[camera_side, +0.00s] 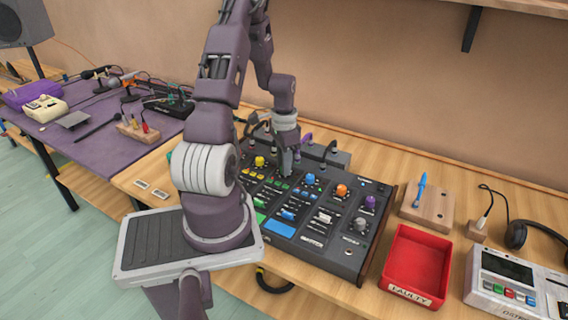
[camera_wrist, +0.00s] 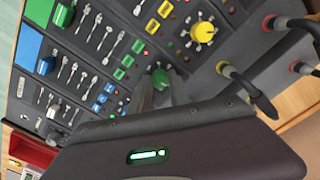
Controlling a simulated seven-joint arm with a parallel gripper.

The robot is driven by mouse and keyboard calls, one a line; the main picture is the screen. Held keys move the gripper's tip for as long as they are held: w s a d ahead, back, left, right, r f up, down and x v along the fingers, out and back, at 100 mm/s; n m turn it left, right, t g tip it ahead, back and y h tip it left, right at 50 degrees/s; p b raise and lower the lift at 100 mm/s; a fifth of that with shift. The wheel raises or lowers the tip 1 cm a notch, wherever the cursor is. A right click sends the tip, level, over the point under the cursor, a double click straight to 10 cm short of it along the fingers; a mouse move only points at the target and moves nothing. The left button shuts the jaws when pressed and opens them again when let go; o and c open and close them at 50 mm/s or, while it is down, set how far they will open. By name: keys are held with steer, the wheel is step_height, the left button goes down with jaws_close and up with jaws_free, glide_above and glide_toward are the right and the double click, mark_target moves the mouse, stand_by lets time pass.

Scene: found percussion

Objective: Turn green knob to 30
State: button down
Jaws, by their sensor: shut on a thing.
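The green knob (camera_wrist: 161,76) is on the dark mixer panel (camera_side: 345,258), and its top shows between my fingertips in the wrist view. My gripper (camera_side: 287,172) points down over the panel's back row of knobs and is shut on the green knob. It also shows in the wrist view (camera_wrist: 160,88), with the fingers on either side of the knob. In the side view my gripper hides the green knob. The knob's pointer and scale marks cannot be read.
A yellow knob (camera_side: 260,161) and a blue knob (camera_side: 310,178) flank my gripper. An orange knob (camera_side: 341,190) and a purple knob (camera_side: 369,201) stand further right. Black cables (camera_wrist: 248,88) arch close behind my gripper. A red tray (camera_side: 413,264) sits right of the panel.

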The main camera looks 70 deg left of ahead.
steer(key=shift+m, duration=0.6)
steer(key=c, duration=1.2)
jaws_free()
steer(key=shift+c, duration=0.2)
step_height(320, 180, up, 7)
steer(key=shift+r, duration=0.1)
